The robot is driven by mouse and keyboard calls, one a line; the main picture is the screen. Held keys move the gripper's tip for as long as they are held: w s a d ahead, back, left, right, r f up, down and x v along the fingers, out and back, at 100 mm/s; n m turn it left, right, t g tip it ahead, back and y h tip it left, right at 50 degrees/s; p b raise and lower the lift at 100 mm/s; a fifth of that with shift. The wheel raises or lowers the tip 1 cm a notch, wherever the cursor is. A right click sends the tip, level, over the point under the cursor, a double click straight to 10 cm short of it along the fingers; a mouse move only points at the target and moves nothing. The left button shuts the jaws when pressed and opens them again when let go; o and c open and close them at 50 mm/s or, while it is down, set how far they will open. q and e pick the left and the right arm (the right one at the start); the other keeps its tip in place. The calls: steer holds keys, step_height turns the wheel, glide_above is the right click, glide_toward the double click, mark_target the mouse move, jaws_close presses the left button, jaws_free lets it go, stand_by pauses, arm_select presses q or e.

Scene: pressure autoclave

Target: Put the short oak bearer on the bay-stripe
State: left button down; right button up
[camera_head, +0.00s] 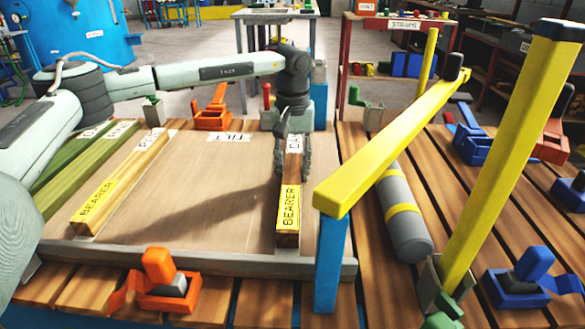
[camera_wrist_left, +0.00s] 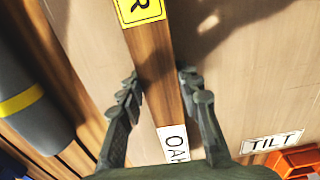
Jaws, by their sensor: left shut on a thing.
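The oak bearer (camera_head: 288,210) is a brown wooden bar with a yellow BEARER label and a white label, partly covered, that reads OAK in the wrist view. It lies lengthwise at the right side of the pale board (camera_head: 215,185). My left gripper (camera_head: 292,168) points down, shut on the bar near its far end. In the left wrist view the bar (camera_wrist_left: 155,65) runs between the two fingers (camera_wrist_left: 163,92). I cannot tell whether it touches the board or hangs just above it. I cannot make out a bay-stripe for certain. My right gripper is not in view.
Another labelled bearer (camera_head: 125,185) lies at the board's left, beside green bars (camera_head: 75,165). Orange clamps (camera_head: 160,285) and blue clamps (camera_head: 520,282) sit around the slatted table.

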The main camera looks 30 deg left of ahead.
mark_target(293, 168)
arm_select(q)
steer(key=shift+f, duration=0.1)
steer(key=c, duration=1.1)
jaws_free()
steer(key=shift+o, duration=0.2)
step_height(293, 168, up, 12)
